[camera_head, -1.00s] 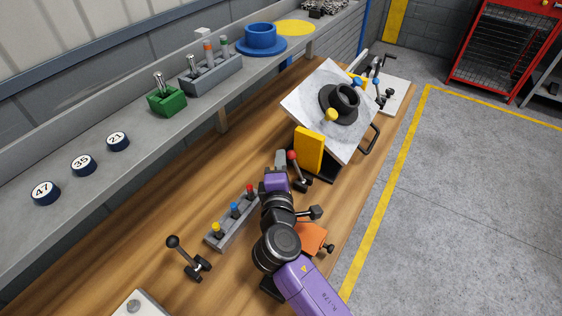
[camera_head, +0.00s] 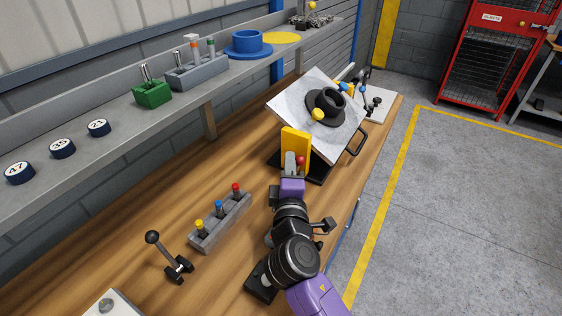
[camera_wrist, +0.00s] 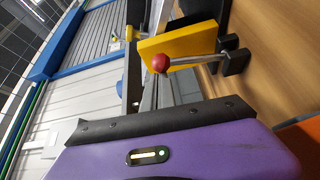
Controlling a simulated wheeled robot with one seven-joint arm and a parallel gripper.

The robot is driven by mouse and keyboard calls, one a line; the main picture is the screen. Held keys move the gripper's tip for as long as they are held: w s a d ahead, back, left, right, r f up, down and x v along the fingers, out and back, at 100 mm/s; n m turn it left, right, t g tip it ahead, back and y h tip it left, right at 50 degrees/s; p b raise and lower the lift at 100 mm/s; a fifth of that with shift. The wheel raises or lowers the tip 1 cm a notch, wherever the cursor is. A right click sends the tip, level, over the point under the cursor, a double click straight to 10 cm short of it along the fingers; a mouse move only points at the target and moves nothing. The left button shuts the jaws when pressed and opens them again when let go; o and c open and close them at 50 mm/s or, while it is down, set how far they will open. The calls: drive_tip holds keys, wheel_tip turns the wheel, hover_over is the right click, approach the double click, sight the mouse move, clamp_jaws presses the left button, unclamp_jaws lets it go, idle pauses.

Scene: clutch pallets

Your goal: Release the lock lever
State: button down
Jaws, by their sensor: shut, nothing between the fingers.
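The lever with a red ball knob (camera_head: 301,160) is at the tilted fixture, in front of a yellow plate (camera_head: 295,143). In the wrist view its red knob (camera_wrist: 160,63) and metal rod show, with the rod running right to a dark pivot bracket (camera_wrist: 234,56). My gripper (camera_head: 290,160) is shut and empty, its grey fingers just left of the knob in the head view. In the wrist view the fingers (camera_wrist: 152,92) end close to the knob; I cannot tell whether they touch it. My gripper hides the lever's lower part in the head view.
A tilted white plate (camera_head: 290,110) carries a black flanged part (camera_head: 326,103). A grey block with coloured knobs (camera_head: 222,228) and a black-knobbed lever (camera_head: 162,252) stand on the bench to the left. A shelf (camera_head: 118,118) runs behind. Bare bench lies between.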

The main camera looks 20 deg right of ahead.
drive_tip(key=shift+s+d+f, duration=0.25)
drive_tip(key=shift+s+d, duration=0.35)
drive_tip(key=shift+s, duration=0.3)
drive_tip(key=shift+s+d, duration=0.1)
drive_tip(key=shift+s+d+f, duration=0.1)
drive_tip(key=shift+d+f, duration=0.05)
drive_tip(key=shift+d, duration=0.05)
drive_tip(key=shift+s+f, duration=0.1)
drive_tip(key=b, duration=0.2)
approach(300, 165)
drive_tip(key=shift+w+a+r, duration=0.15)
drive_tip(key=shift+w+r, duration=0.05)
drive_tip(key=shift+w, duration=0.1)
drive_tip(key=shift+a, duration=0.1)
